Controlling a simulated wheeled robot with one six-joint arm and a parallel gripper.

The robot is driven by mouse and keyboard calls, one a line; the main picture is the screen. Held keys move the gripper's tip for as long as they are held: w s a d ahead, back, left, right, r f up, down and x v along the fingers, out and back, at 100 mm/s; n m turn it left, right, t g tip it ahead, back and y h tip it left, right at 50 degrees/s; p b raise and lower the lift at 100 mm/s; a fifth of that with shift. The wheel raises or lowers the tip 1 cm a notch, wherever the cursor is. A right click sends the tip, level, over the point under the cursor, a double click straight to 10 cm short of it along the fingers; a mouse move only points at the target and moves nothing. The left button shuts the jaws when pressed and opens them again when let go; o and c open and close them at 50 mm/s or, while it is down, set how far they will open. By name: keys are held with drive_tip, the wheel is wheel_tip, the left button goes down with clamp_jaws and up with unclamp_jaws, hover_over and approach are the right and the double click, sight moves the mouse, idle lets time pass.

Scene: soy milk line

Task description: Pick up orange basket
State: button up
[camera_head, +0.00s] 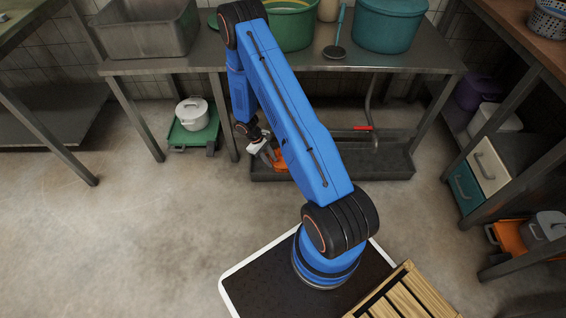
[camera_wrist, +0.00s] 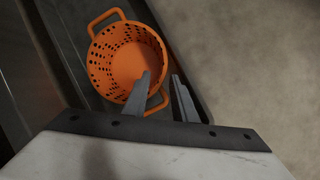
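The orange basket (camera_wrist: 122,57) is round, with holes in its wall and two loop handles. It stands in a dark tray (camera_wrist: 68,42). My gripper (camera_wrist: 162,78) is open over the near side of the basket. One finger overlaps the basket rim, the other is just right of it, and the near handle shows between them. I cannot tell if either finger touches the handle.
A metal table (camera_head: 300,64) stands above the tray and carries a green tub (camera_head: 291,25) and a teal pot (camera_head: 388,22). A white pot (camera_head: 192,112) sits on a green cart (camera_head: 194,136) at left. A red-handled tool (camera_head: 363,128) stands by the tray.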

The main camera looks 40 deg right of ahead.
sight(276, 167)
drive_tip(key=shift+x, duration=3)
drive_tip(key=shift+s+r, duration=0.1)
drive_tip(key=shift+s, duration=0.1)
clamp_jaws()
